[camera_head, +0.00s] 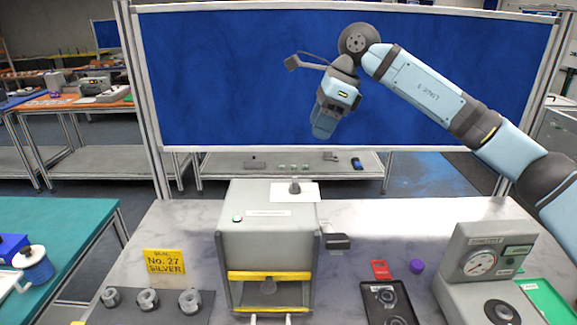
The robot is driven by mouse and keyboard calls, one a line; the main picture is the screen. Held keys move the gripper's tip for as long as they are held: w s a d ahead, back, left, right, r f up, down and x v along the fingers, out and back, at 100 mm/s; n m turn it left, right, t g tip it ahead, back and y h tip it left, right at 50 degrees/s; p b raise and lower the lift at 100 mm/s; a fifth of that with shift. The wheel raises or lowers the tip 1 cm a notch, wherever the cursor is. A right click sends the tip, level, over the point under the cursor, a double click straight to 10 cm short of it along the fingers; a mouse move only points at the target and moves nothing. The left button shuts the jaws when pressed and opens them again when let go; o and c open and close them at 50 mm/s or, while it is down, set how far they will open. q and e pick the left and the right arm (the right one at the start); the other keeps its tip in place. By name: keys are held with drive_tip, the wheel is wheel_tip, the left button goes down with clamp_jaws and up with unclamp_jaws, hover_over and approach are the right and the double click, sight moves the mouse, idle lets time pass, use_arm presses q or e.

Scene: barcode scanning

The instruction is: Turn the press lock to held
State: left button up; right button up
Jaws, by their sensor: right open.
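The press (268,225) is a grey box on the marble-topped table, with yellow bars (270,276) across its open front. A small green button sits on its top front. A dark knob (295,188) shows at the back of its top. A dark lever-like block (337,242) sticks out at its right side; I cannot tell whether this is the lock or which setting it has. My right gripper (324,124) is raised high behind and above the press, well apart from it, pointing down, open and empty. My left gripper is not in view.
A grey dial gauge device (478,262) stands at right. A red piece (380,269), a purple cap (417,266) and a black tray (372,302) lie between.

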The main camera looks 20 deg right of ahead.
sight(295, 179)
drive_tip(key=x, duration=0.4)
drive_tip(key=s+p+x, duration=0.1)
drive_tip(key=x, duration=0.3)
drive_tip(key=p+x, duration=0.1)
drive_tip(key=x, duration=0.3)
drive_tip(key=shift+s+a, duration=0.2)
drive_tip(key=shift+a, duration=0.05)
drive_tip(key=shift+w+a+f, duration=0.15)
drive_tip(key=shift+f, duration=0.3)
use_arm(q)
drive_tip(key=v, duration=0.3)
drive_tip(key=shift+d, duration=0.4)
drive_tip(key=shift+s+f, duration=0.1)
use_arm(e)
drive_tip(key=c, duration=0.9)
